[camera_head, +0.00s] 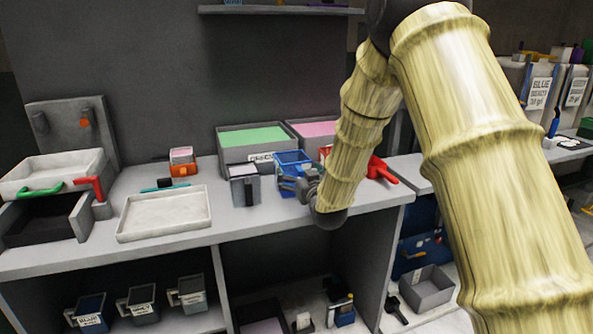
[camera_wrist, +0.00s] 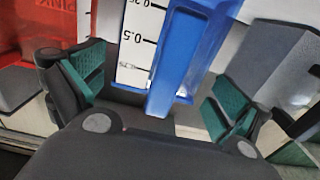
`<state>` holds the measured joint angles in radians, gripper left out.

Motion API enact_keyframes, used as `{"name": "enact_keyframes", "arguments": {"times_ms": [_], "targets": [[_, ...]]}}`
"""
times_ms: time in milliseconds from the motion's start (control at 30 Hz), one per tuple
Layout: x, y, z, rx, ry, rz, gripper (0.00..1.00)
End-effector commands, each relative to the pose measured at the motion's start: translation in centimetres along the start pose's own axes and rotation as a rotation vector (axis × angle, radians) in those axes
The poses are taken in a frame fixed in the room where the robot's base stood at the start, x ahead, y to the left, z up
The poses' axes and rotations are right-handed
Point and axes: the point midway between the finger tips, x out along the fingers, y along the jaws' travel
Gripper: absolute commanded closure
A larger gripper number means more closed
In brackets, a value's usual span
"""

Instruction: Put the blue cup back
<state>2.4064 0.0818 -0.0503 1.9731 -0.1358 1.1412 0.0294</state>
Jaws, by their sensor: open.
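The blue cup (camera_head: 291,160) stands on the grey bench in front of the bins. In the wrist view the blue cup (camera_wrist: 190,50) shows a white measuring scale and a blue upright handle. My gripper (camera_head: 306,187) is at the cup's near right side. In the wrist view my gripper (camera_wrist: 155,90) is open, with its teal pads on either side of the handle. I cannot tell whether either pad touches it. My arm hides part of the bench behind the cup.
A grey cup (camera_head: 244,186) stands close left of the blue cup. Bins of green (camera_head: 252,137) and pink (camera_head: 316,129) material stand behind. A red object (camera_head: 378,170) lies right of my forearm. A white tray (camera_head: 165,212) lies left. Several cups (camera_head: 141,304) sit on the lower shelf.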

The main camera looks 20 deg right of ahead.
Motion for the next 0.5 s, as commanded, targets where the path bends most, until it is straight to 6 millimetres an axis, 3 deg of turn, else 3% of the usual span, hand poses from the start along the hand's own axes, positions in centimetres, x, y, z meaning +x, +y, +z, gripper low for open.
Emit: {"name": "enact_keyframes", "arguments": {"times_ms": [200, 500], "targets": [[-4.2, 0.1, 0.1, 0.001, -0.002, 0.001, 0.0], [-7.6, 0.0, 0.0, 0.001, -0.001, 0.0, 0.0]]}}
